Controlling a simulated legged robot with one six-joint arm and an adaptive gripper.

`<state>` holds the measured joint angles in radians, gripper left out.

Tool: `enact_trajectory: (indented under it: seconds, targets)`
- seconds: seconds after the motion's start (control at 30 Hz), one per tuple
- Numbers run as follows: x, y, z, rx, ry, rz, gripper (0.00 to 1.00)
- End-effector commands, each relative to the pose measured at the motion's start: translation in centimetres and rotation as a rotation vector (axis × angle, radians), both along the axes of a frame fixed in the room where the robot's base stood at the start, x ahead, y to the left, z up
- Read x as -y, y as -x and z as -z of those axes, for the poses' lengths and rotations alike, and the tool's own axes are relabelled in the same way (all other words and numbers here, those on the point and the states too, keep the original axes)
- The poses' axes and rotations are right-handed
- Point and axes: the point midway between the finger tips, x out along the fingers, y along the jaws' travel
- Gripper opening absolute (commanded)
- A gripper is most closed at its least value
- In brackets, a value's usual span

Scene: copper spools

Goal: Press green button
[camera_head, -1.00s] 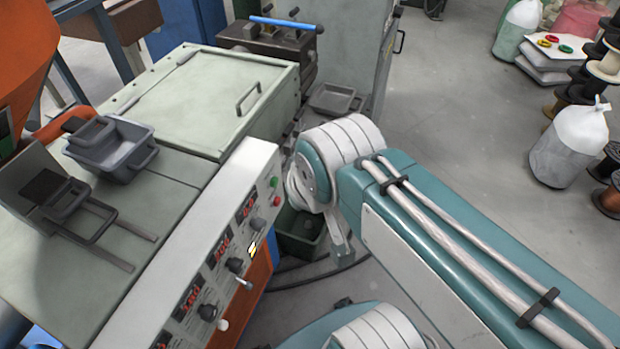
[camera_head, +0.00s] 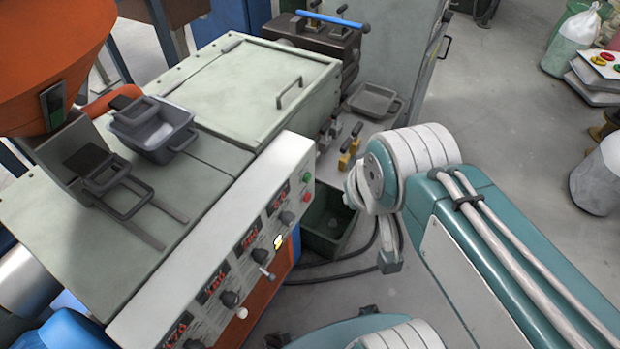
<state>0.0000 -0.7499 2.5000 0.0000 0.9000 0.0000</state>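A small round green button (camera_head: 307,177) sits at the upper right end of the pale control panel (camera_head: 283,160), just above a red button (camera_head: 306,197). Another green button (camera_head: 617,71) shows partly at the right edge, on a white box (camera_head: 600,74) with a red button (camera_head: 598,60) and another button beside it. My arm (camera_head: 480,235) reaches in from the lower right; its joint is to the right of the control panel and apart from it. I cannot make out my gripper's fingers in this view.
Knobs and red displays (camera_head: 250,240) line the panel. A grey tray (camera_head: 153,130) stands on the machine top. A dark green bin (camera_head: 330,222) and a black cable lie on the floor between the panel and my arm.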

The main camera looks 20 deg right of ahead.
Motion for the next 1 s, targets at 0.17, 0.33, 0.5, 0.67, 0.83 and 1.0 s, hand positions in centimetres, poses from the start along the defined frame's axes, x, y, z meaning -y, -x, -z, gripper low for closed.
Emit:
enact_trajectory:
  seconds: [0.17,0.33,0.5,0.67,0.83,1.0]
  targets:
    - [0.0,0.0,0.0,-0.003,-0.005,0.004,0.00]
    - [-0.2,-1.0,1.1,-0.056,-0.101,0.097,0.00]
    - [-0.6,-2.9,3.3,-0.158,-0.304,0.310,0.00]
    - [-0.5,-5.0,5.2,-0.248,-0.501,0.537,0.00]
    - [0.1,-7.3,7.4,-0.338,-0.704,0.797,0.00]
    - [1.4,-9.7,9.7,-0.420,-0.904,1.072,0.00]
